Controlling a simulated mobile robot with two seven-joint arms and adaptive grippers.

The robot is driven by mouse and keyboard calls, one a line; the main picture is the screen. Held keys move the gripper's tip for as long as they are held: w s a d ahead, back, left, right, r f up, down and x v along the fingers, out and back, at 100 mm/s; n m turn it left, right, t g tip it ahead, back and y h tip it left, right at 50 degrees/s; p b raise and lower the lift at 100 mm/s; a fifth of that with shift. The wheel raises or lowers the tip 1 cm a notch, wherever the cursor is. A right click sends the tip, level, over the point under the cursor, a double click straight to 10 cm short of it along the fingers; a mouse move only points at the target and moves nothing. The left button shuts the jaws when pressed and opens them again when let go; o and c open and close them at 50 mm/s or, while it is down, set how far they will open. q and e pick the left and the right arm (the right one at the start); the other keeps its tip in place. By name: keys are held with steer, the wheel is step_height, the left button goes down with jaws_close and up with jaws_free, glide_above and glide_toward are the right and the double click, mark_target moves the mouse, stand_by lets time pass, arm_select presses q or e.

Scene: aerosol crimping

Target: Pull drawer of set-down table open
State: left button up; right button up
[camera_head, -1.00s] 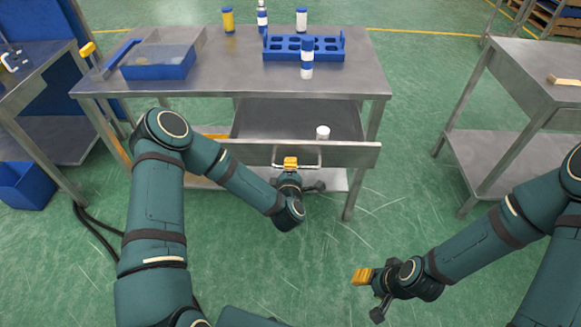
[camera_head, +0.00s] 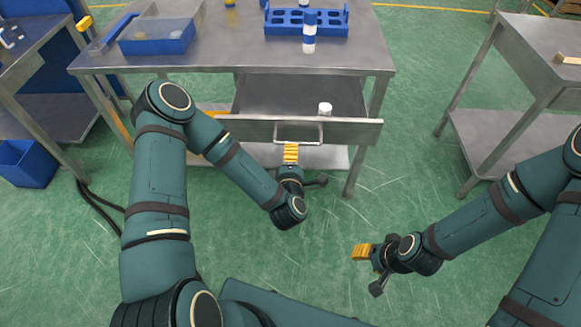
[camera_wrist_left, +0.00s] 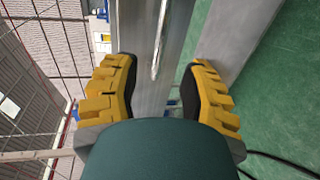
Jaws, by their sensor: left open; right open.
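The set-down table (camera_head: 225,57) stands ahead with its drawer (camera_head: 345,132) pulled out toward me. A white-capped can (camera_head: 325,109) stands inside the drawer near its front. The drawer's bar handle (camera_head: 298,126) is on its front panel. My left gripper (camera_head: 290,153) is just in front of and below the handle, open and apart from it. In the left wrist view the open yellow fingers (camera_wrist_left: 160,88) stand either side of the drawer front, with the handle (camera_wrist_left: 160,40) beyond them. My right gripper (camera_head: 361,252) is open and empty above the floor at right.
Other tables stand at left (camera_head: 48,62) and right (camera_head: 550,65). Green floor is clear between the tables.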

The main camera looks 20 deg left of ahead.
arm_select(q)
steer(key=v, duration=0.5)
steer(key=shift+s, duration=0.1)
stand_by(0.3)
steer(key=s+d+f+m+g+h, duration=0.4)
steer(key=d+f+m+g+h, duration=0.25)
steer(key=m, duration=0.55)
steer(key=s+f+m+g+h, duration=0.1)
steer(key=s+f+m+g, duration=0.2)
steer(key=s+m+g, duration=0.4)
steer(key=s, duration=0.2)
steer(key=shift+s+a+f+m, duration=0.2)
steer(key=shift+s+a+m, duration=0.1)
steer(key=shift+s+a, duration=0.1)
